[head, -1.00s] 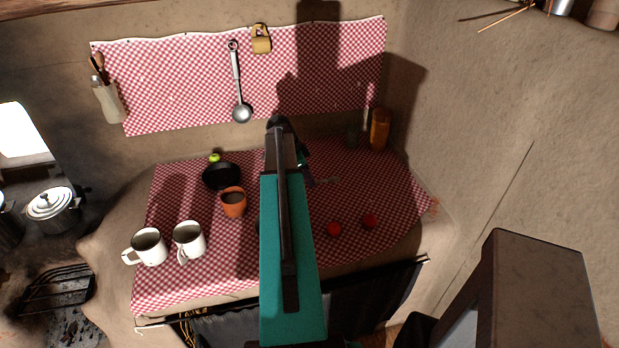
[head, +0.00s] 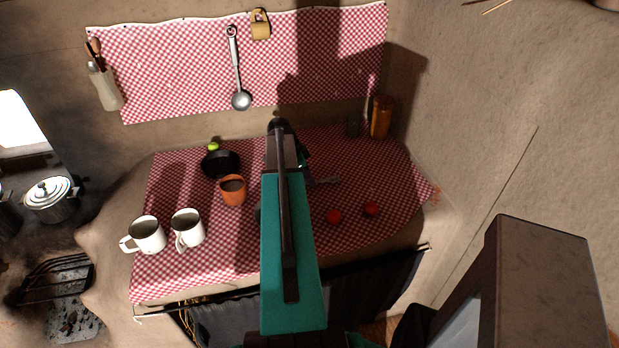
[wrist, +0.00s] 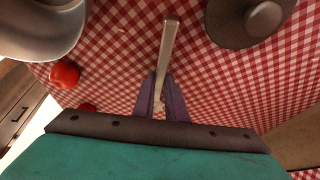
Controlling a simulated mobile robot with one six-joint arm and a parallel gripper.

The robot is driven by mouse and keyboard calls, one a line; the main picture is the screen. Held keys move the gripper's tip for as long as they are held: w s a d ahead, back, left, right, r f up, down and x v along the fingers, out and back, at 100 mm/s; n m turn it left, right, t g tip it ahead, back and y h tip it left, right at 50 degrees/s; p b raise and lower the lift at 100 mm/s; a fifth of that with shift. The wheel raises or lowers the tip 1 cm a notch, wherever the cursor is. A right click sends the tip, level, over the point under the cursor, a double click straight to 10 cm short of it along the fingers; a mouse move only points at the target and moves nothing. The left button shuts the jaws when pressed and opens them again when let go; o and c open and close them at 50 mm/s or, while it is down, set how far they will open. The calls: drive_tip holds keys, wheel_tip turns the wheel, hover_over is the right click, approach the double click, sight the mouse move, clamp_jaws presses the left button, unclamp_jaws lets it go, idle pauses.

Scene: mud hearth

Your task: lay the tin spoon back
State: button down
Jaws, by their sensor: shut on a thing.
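The tin spoon (wrist: 168,45) shows in the wrist view as a pale, narrow metal strip pointing away from me. My gripper (wrist: 161,80) has its two purple fingers closed on either side of it, shut on the spoon. The spoon's near end is partly hidden between the fingers. In the head view my arm hides most of the gripper, and a thin grey piece (head: 326,181), perhaps the spoon, shows just right of it over the checked cloth (head: 385,165). I cannot tell whether the spoon touches the cloth.
Two white mugs (head: 146,235), an orange cup (head: 232,190) and a dark pan (head: 219,163) stand left of my arm. Two red tomatoes (head: 334,217) lie to its right. An amber jar (head: 381,118) stands at the back right. A ladle (head: 240,99) hangs on the wall.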

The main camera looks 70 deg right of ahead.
drive_tip(key=shift+f+b, duration=0.45)
drive_tip(key=shift+f, duration=0.2)
idle(0.7)
drive_tip(key=c, duration=1.7)
unclamp_jaws()
drive_tip(key=shift+r, duration=0.1)
drive_tip(key=shift+b+v, duration=1.7)
drive_tip(key=shift+v, duration=5.15)
